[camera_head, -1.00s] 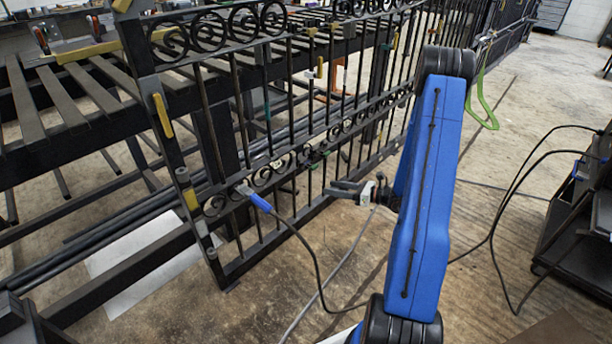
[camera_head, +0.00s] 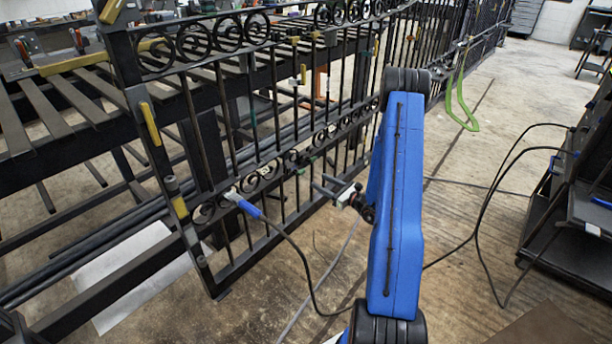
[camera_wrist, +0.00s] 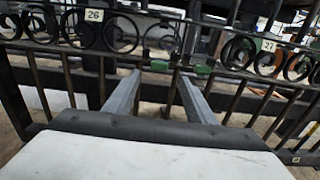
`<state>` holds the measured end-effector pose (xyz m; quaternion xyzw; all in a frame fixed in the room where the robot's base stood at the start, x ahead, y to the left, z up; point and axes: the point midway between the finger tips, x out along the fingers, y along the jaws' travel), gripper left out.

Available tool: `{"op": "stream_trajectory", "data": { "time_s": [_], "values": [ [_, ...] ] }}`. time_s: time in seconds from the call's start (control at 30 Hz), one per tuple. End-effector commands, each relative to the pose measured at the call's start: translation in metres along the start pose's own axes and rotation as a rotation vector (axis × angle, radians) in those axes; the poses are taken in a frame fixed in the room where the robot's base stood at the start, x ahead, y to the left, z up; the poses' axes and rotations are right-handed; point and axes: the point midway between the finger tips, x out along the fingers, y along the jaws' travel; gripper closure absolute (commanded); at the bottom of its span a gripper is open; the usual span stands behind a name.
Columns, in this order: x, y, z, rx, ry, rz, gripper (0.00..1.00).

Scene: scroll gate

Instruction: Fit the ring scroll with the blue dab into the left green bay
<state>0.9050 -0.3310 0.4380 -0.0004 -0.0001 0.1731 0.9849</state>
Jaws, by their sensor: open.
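The black gate (camera_head: 265,130) stands upright at the left in the head view, with a lower row of dark ring scrolls (camera_head: 250,178). My gripper (camera_head: 322,186) is in front of that row. In the wrist view its two grey fingers (camera_wrist: 158,76) are spread apart with nothing between them. Green marks (camera_wrist: 158,66) and (camera_wrist: 203,71) lie on the rail just beyond the fingertips, near a gap in the ring row. Dark rings (camera_wrist: 120,34) and (camera_wrist: 238,52) sit on either side. I cannot make out a blue dab on any ring, nor tell which green bay this is.
Tags 26 (camera_wrist: 94,15) and 27 (camera_wrist: 269,45) mark the rail. A blue-handled clamp (camera_head: 243,204) with a cable grips the gate's lower left. A slatted bench (camera_head: 60,110) stands behind the gate. A black cart (camera_head: 570,215) is at the right. The floor between is mostly open, with cables.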

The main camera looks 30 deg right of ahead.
Motion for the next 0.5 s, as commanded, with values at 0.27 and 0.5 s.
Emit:
{"op": "stream_trajectory", "data": {
  "time_s": [0.27,0.5],
  "values": [
    [0.050,0.001,0.000,-0.001,0.000,0.003,0.50],
    [0.081,0.001,0.000,0.000,0.000,0.002,0.50]
  ]
}}
